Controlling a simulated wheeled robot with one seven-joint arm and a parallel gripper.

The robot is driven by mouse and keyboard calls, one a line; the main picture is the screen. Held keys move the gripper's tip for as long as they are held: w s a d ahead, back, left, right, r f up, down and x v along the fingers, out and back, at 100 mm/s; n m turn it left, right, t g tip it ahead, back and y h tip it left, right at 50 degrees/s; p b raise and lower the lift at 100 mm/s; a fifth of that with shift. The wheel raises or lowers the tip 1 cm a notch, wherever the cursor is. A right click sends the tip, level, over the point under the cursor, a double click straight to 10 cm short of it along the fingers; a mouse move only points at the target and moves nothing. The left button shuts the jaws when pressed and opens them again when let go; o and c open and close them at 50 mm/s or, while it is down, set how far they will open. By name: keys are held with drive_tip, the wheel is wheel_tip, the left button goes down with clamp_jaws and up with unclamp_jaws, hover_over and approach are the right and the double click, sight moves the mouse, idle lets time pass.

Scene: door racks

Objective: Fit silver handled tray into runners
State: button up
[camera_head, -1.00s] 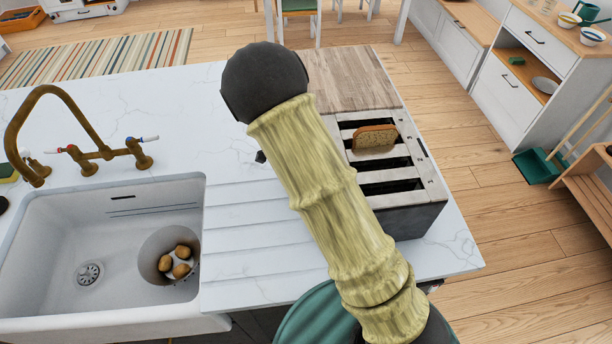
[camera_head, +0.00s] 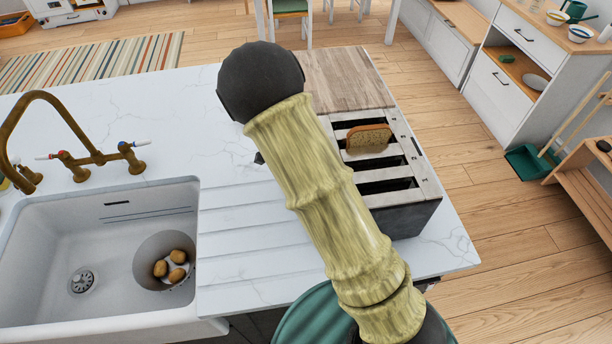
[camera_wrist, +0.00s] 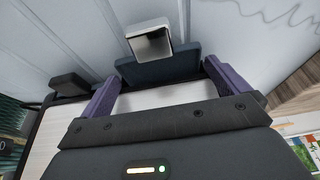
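In the wrist view a dark blue-grey slab with a silver handle (camera_wrist: 150,42), apparently the tray's front, lies just beyond my fingertips. My gripper (camera_wrist: 162,70) has its two purple fingers wide apart, one near each end of the slab. I cannot tell whether they touch it. A pale surface shows between the fingers. In the head view the silver-and-black toaster (camera_head: 408,160) stands on the counter with a slice of toast (camera_head: 368,139) in one slot. My arm hides its left part, my gripper and the tray; the runners are not visible.
The white counter (camera_head: 240,205) has drain grooves left of the toaster. A sink (camera_head: 100,240) with a brass tap (camera_head: 95,158) lies further left. A wooden board (camera_head: 345,80) lies behind the toaster. Open floor is to the right.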

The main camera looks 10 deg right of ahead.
drive_tip(key=shift+d, duration=0.2)
drive_tip(key=b+v, duration=0.2)
drive_tip(key=v, duration=1.5)
drive_tip(key=shift+a+r, duration=0.15)
drive_tip(key=shift+a, duration=0.15)
